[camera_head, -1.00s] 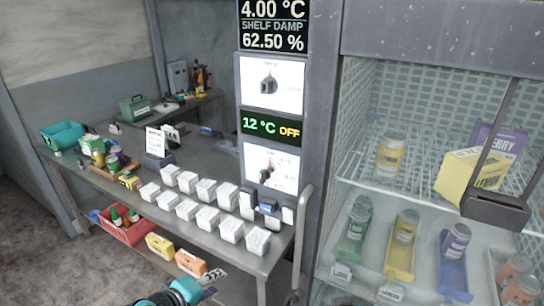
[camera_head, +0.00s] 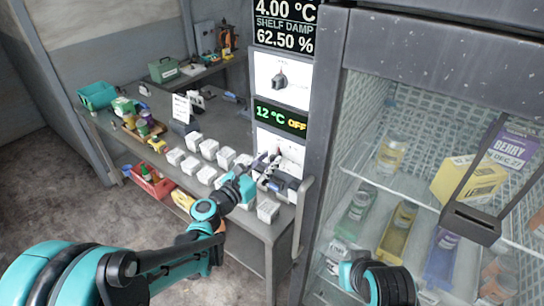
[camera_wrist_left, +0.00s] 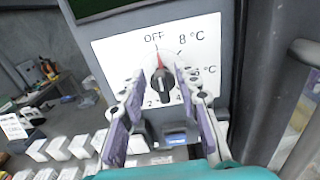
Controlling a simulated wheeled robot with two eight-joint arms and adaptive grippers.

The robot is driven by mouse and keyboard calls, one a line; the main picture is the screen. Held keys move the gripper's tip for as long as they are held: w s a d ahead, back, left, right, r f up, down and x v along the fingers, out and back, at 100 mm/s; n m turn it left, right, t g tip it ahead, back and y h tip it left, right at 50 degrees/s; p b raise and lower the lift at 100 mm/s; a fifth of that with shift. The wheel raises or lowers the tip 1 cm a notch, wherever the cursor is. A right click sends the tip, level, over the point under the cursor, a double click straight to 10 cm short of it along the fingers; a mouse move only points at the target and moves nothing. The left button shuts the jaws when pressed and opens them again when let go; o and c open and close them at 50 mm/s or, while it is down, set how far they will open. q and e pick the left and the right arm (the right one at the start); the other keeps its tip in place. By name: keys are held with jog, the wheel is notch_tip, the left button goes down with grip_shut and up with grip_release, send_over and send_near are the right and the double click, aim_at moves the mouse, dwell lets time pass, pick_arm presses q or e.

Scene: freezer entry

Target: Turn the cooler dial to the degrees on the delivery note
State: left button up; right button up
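The dial with degree marks is a black knob (camera_wrist_left: 162,82) on a white plate (camera_wrist_left: 210,45) in the left wrist view. Its red pointer aims up, close to OFF; 8 °C is marked up and right of it. My left gripper (camera_wrist_left: 165,105) is open, its two purple-lined fingers on either side of the knob; contact cannot be told. My right gripper is out of view.
A green display (camera_head: 281,117) reads 12 °C OFF, above the lower plate. A second dial (camera_head: 279,80) sits higher. A metal rail (camera_head: 302,210) and glass-fronted cooler (camera_head: 400,150) stand right.

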pick_arm(q)
jog(key=shift+x, duration=0.9)
grip_shut()
